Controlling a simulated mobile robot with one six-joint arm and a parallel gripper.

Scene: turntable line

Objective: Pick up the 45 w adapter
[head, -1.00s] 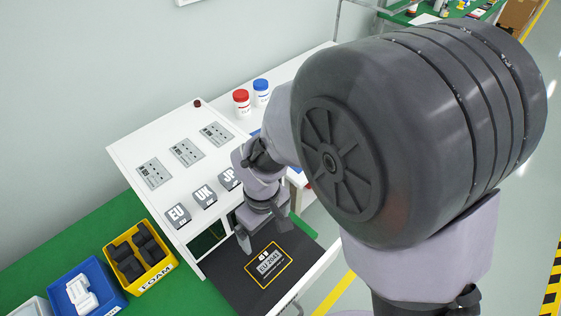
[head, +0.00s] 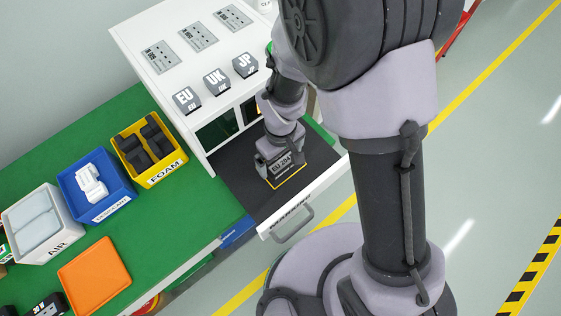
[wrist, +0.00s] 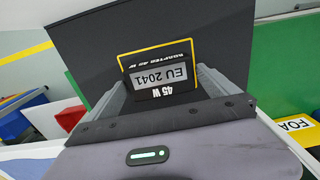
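The 45 W adapter (wrist: 160,79) is a dark block with a grey "EU 2041" label and a "45 W" mark. It lies within a yellow outline on the dark mat of the open drawer (head: 231,174). It also shows in the head view (head: 281,168), partly covered by my gripper (head: 272,152). In the wrist view my gripper's fingers (wrist: 160,84) stand on either side of the adapter, spread about its width apart. They look open around it. Whether the fingertips touch its sides is hard to see.
EU, UK and JP blocks (head: 216,82) stand on the white cabinet top above the drawer. On the green bench at left are the yellow foam bin (head: 164,178), the blue bin (head: 110,210), the white AIR bin (head: 61,249) and an orange tray (head: 95,275).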

